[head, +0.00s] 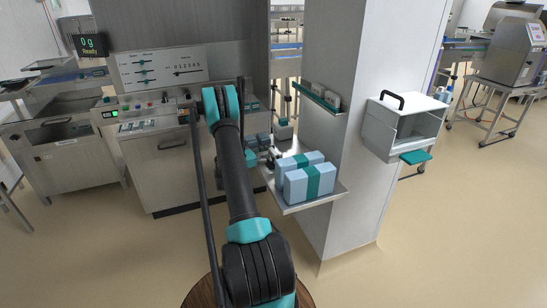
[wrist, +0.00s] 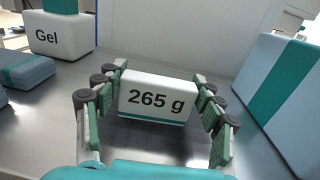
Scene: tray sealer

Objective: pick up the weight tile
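The weight tile (wrist: 158,98) is a white block with a teal strip along its bottom and "265 g" on its front. It sits upright on a grey metal shelf in the middle of the wrist view. My gripper (wrist: 160,74) is open, with its fingers on the left and right of the tile. Narrow gaps show between the pads and the tile's sides. In the head view my gripper (head: 272,157) is small beside the blue boxes, and I cannot make out the tile there.
A blue box with a teal band (wrist: 279,95) stands close on the right. A white "Gel" block (wrist: 60,35) and a flat blue pack (wrist: 24,69) are on the left. The shelf (head: 318,200) adjoins a white pillar (head: 345,140). A control cabinet (head: 165,165) stands left.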

